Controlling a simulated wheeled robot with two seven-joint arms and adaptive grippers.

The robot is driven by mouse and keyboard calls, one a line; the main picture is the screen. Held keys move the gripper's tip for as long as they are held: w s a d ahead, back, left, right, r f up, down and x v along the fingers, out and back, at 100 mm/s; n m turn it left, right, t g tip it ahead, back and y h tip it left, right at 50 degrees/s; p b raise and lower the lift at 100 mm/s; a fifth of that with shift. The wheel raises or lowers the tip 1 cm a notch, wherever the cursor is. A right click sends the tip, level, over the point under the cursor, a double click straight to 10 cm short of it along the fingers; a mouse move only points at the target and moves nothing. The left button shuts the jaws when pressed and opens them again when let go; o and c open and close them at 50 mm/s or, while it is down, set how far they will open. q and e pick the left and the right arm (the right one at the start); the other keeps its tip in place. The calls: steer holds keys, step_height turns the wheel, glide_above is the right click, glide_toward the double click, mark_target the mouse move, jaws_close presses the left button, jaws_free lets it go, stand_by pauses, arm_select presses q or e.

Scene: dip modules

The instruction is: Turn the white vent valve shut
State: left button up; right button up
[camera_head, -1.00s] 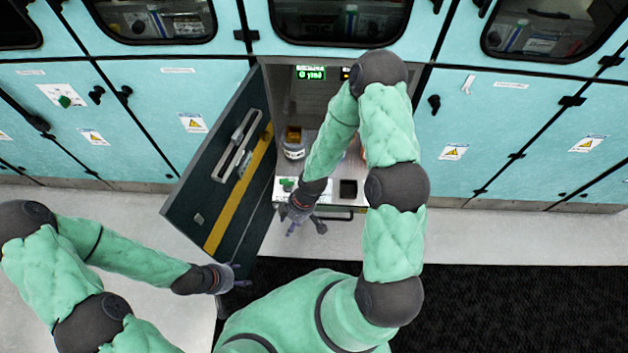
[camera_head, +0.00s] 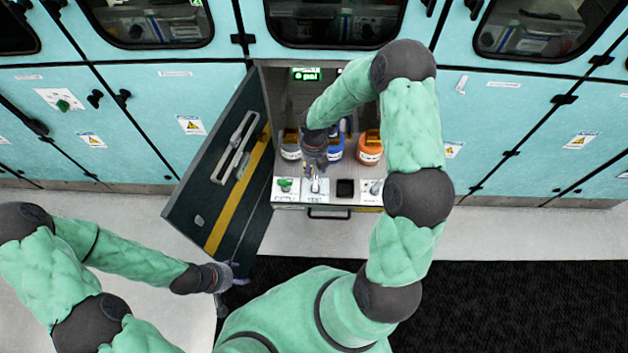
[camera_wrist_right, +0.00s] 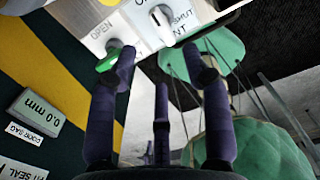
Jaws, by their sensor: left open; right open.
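The white vent valve (camera_head: 316,186) is a white knob on a pale panel inside the open cabinet, between a green knob (camera_head: 284,185) and a dark square. In the right wrist view, the white vent valve (camera_wrist_right: 160,15) lies just beyond the gap between my fingertips, with "SHUT" printed beside it. My right gripper (camera_head: 315,165) is at the panel just behind the knob; its spread fingers also show in the wrist view (camera_wrist_right: 163,65). It is open and empty; contact with the knob cannot be told. My left gripper (camera_head: 236,274) is open and empty, away from the cabinet at the lower left.
The dark cabinet door (camera_head: 222,175) with a yellow stripe stands open at the left. An orange-and-white container (camera_head: 370,148) and a blue one (camera_head: 336,147) stand behind the panel. Another knob (camera_head: 374,187) is at the panel's right. A green display (camera_head: 306,75) is lit above.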

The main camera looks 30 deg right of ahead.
mark_target(315, 186)
step_height(315, 186, down, 9)
steer(key=b, duration=0.2)
steer(key=shift+f+b, duration=0.2)
steer(key=shift+b, duration=0.1)
jaws_close()
